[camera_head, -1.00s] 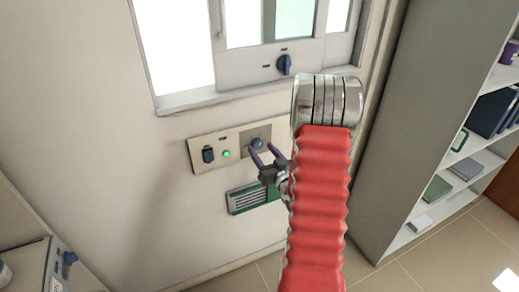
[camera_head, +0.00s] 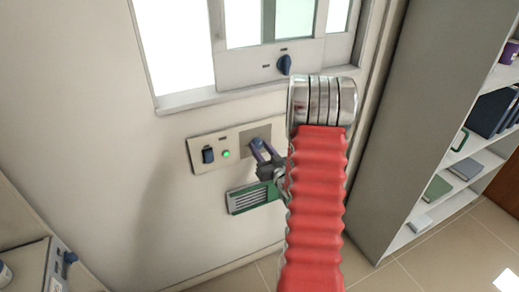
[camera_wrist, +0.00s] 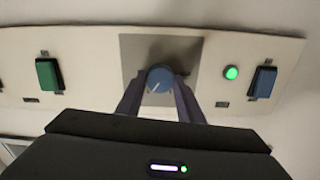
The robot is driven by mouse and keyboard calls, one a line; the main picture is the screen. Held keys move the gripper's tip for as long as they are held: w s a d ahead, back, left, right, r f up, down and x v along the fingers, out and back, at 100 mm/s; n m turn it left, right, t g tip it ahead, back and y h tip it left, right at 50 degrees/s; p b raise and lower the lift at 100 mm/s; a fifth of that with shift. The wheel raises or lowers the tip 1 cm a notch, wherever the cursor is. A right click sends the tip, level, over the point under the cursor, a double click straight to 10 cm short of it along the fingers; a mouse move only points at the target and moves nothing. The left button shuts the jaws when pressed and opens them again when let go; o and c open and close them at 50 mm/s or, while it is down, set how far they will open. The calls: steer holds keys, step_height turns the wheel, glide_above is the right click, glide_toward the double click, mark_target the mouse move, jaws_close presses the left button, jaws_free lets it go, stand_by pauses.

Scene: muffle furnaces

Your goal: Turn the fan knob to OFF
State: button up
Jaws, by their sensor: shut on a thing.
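A round blue knob (camera_wrist: 160,78) with a white pointer line sits on a grey square plate in a beige wall panel (camera_wrist: 100,92). In the wrist view the line points to the lower left. My gripper (camera_wrist: 159,92) has a finger on either side of this knob and is shut on it. In the head view my gripper (camera_head: 263,150) reaches the panel (camera_head: 202,161) from the right, and its fingers mostly cover the knob. A second blue knob (camera_head: 284,65) is on the window sill panel above, clear of my gripper. I cannot read which label says fan.
A lit green lamp (camera_wrist: 231,72) and a blue rocker switch (camera_wrist: 262,82) are to the right in the wrist view, a green switch (camera_wrist: 48,75) to the left. A green-framed vent (camera_head: 250,198) is below the panel. A shelf unit (camera_head: 400,135) stands at the right.

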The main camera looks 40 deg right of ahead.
steer(key=shift+a, duration=0.15)
steer(key=shift+c, duration=0.8)
steer(key=shift+n, duration=1.6)
steer(key=n, duration=1.1)
steer(key=shift+w+a+f+n, duration=0.1)
steer(key=shift+a+n, duration=0.05)
steer(key=shift+n, duration=0.15)
steer(key=n, duration=0.5)
steer(key=shift+f, duration=0.1)
steer(key=n, duration=0.6)
steer(key=shift+f, duration=0.15)
steer(key=shift+n, duration=0.3)
